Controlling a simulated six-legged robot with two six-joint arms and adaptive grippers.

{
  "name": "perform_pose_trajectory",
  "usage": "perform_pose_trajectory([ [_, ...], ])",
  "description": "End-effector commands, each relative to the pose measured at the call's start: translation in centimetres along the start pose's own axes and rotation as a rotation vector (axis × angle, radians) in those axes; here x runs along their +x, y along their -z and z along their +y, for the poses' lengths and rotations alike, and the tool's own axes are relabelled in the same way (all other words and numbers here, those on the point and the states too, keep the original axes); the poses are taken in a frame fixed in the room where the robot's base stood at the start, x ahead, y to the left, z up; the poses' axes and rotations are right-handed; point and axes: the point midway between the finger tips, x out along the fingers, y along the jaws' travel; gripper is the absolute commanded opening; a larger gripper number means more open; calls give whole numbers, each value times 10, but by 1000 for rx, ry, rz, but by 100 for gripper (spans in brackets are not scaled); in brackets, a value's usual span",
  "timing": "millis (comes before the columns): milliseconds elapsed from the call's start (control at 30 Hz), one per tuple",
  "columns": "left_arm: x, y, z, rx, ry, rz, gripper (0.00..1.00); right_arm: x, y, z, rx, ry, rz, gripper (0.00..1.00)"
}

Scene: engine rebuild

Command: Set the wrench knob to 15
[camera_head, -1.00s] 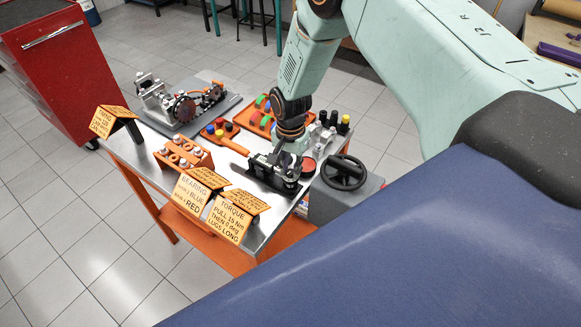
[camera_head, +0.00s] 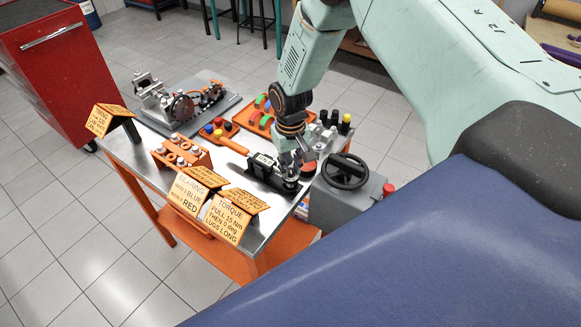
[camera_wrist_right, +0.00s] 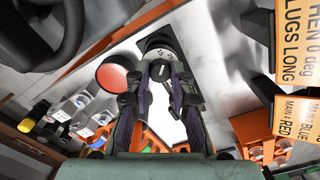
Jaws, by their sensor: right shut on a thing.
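My right gripper (camera_head: 297,165) comes down from above onto that end. In the right wrist view its two dark fingers (camera_wrist_right: 160,78) are closed about the small dark grip of the knob and partly hide it. My left gripper is not in view.
A red-topped round pot (camera_wrist_right: 113,77) stands close beside the fingers. A grey box with a black handwheel (camera_head: 346,172) is to the right. Orange sign cards (camera_head: 229,217) stand along the front edge. An orange bearing rack (camera_head: 181,152) and engine block (camera_head: 181,106) are further left.

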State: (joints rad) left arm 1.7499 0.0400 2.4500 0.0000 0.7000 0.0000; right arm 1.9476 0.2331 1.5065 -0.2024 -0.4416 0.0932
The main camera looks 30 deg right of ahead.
Motion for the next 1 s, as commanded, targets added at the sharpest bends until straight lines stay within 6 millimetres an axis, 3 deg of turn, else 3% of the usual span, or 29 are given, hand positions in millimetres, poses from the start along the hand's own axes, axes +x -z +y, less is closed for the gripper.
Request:
perform_pose_trajectory([
  [400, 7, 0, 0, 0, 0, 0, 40, 0, 0, 0, -206, 0, -1, 0],
  [1000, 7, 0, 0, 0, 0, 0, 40, 0, 0, 0, -241, 0, 0, 0],
])
